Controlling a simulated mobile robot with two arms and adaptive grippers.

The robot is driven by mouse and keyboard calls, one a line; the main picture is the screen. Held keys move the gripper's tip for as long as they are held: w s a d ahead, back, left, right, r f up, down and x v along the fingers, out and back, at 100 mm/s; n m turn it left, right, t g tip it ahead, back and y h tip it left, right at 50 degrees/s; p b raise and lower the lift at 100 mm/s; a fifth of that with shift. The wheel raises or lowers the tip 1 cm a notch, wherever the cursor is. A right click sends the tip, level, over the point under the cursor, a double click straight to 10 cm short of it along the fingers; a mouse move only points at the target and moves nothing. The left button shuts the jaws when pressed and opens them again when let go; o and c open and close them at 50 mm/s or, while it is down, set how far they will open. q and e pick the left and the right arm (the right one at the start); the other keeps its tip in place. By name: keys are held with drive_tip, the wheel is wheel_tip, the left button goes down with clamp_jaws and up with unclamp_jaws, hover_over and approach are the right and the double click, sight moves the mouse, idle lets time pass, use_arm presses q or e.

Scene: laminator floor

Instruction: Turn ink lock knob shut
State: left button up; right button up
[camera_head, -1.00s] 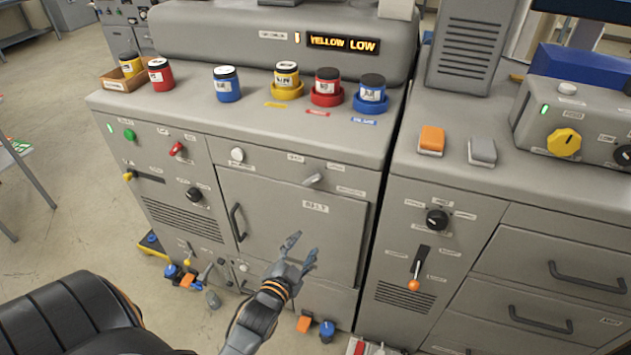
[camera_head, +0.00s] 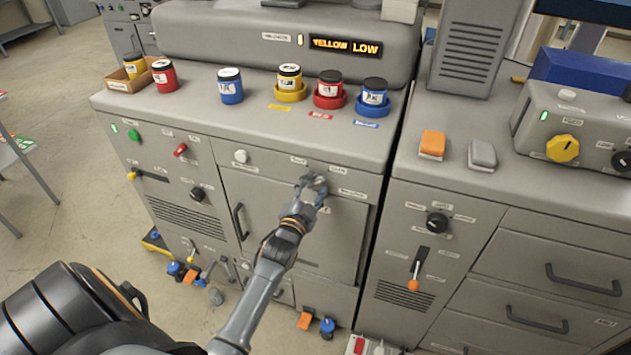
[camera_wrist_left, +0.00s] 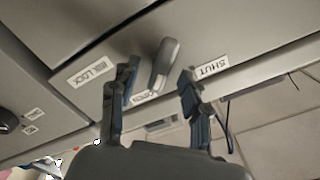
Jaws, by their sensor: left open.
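The ink lock knob (camera_wrist_left: 166,62) is a small grey lever on the front panel, in the left wrist view. A label reading INK LOCK (camera_wrist_left: 88,72) lies to its left and one reading SHUT (camera_wrist_left: 212,67) to its right. The knob points at neither of these two labels; its lower end is near a third, partly hidden label. My left gripper (camera_wrist_left: 160,72) is open with a finger on each side of the knob; I cannot tell whether they touch it. In the head view my left gripper (camera_head: 313,188) covers the knob. My right gripper is out of view.
The grey cabinet door (camera_head: 250,215) with a black handle is below the knob. Ink jars stand on the cabinet top, including a blue one (camera_head: 230,88) and a red one (camera_head: 329,92). A display (camera_head: 345,46) reads YELLOW LOW. A second cabinet (camera_head: 465,235) stands to the right.

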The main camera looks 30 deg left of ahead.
use_arm(q)
drive_tip(key=shift+w+a, duration=0.15)
drive_tip(key=shift+w, duration=0.5)
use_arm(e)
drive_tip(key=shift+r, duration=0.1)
use_arm(q)
clamp_jaws()
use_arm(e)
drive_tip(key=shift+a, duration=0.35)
